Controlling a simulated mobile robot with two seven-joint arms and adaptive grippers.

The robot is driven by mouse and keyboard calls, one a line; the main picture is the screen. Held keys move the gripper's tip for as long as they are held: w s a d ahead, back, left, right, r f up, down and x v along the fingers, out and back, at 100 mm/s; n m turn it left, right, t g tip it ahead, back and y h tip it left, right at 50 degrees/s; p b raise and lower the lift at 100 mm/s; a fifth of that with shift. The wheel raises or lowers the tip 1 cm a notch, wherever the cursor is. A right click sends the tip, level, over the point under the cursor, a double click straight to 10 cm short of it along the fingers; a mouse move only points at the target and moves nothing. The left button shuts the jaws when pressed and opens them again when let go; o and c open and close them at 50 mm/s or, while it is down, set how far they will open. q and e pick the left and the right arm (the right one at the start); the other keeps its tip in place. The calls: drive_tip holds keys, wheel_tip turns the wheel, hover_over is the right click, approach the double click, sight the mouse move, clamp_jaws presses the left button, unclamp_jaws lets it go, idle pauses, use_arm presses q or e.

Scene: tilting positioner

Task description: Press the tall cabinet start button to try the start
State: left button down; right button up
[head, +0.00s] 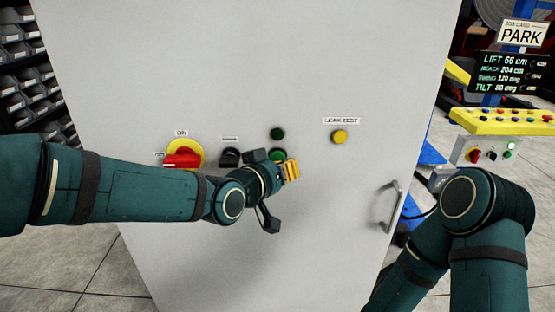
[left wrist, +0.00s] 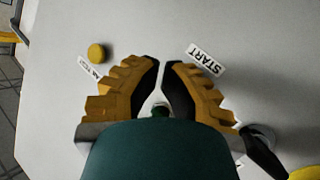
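The tall cabinet (head: 330,60) is light grey and fills the middle of the head view. A green button (head: 278,155) sits on its front below a dark green round part (head: 278,134). My left gripper (head: 291,170) is just beside and below the green button and partly hides it; I cannot tell if they touch. Its yellow fingers (left wrist: 160,64) are together at the tips and hold nothing. A START label (left wrist: 205,59) shows beside them in the left wrist view. A dark green, silver-ringed part (left wrist: 160,109) shows behind the fingers. My right gripper is out of view.
A door handle (head: 390,207) juts out at right. A yellow control panel (head: 502,121) and a display (head: 516,73) stand beyond.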

use_arm(q)
drive_tip(key=shift+w, duration=0.35)
drive_tip(key=shift+w, duration=0.45)
idle(0.7)
drive_tip(key=shift+s+b, duration=0.1)
drive_tip(key=shift+b, duration=0.25)
drive_tip(key=shift+s+b, duration=0.4)
drive_tip(key=shift+s, duration=0.4)
drive_tip(key=s+b, duration=0.1)
drive_tip(key=s, duration=0.4)
idle(0.6)
